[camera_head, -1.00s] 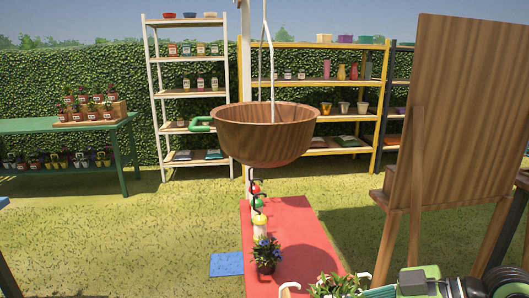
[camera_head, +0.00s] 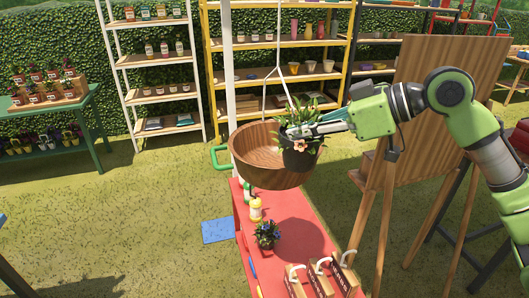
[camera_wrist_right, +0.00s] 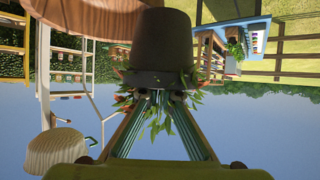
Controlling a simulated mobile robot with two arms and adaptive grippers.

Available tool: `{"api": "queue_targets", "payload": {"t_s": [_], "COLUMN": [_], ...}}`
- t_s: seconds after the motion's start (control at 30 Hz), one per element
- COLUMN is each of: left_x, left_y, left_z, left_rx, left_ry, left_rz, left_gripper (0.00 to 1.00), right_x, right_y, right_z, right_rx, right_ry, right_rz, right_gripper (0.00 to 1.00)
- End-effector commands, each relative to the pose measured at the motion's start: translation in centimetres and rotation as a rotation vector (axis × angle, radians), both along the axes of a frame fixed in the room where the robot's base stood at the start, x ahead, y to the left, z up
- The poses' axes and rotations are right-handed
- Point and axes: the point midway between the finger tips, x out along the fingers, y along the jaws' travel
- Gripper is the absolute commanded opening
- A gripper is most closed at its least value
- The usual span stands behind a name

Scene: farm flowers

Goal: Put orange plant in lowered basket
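The lowered basket (camera_head: 262,172) is a brown wooden bowl hanging on white cords over the red table in the head view. My right gripper (camera_head: 300,131) is shut on the orange plant (camera_head: 300,158), a dark pot with green leaves and a pale orange flower. The pot overlaps the basket's right side and covers part of its rim; I cannot tell whether it touches. In the right wrist view, which is upside down, the orange plant (camera_wrist_right: 160,45) sits between the fingers (camera_wrist_right: 160,100), with the basket (camera_wrist_right: 85,18) beside it. My left gripper is out of view.
A wooden easel (camera_head: 430,110) stands at right. A green handle (camera_head: 220,158) is left of the basket.

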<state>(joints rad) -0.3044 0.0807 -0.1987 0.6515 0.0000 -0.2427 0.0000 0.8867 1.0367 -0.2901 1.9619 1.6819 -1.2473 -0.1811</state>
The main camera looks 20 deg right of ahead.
Motion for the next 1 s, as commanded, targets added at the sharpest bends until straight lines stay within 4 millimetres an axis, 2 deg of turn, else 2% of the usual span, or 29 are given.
{"api": "queue_targets", "payload": {"t_s": [0.03, 0.1, 0.27, 0.57, 0.6, 0.8, 1.0], "left_x": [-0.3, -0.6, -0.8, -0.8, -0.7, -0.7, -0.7], "left_y": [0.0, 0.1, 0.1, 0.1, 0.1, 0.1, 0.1], "left_z": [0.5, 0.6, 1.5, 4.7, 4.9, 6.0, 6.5], "left_rx": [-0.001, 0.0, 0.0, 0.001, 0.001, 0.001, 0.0], "left_ry": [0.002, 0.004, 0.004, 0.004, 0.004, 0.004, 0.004], "left_rz": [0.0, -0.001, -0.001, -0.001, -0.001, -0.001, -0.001], "left_gripper": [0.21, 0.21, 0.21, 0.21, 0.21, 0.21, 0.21], "right_x": [0.2, 0.4, 2.4, 9.7, 10.3, 13.0, 14.1], "right_y": [-0.3, -0.4, -0.3, 0.4, 0.4, 0.6, 0.6], "right_z": [0.9, 1.2, 0.8, -2.3, -3.4, -6.8, -8.3], "right_rx": [0.002, 0.004, 0.008, 0.008, 0.007, 0.005, 0.004], "right_ry": [-0.002, 0.0, 0.003, 0.004, 0.006, 0.001, 0.0], "right_rz": [-0.009, -0.015, -0.018, -0.017, -0.017, -0.018, -0.018], "right_gripper": [0.0, 0.0, 0.0, 0.0, 0.0, 0.0, 0.0]}}
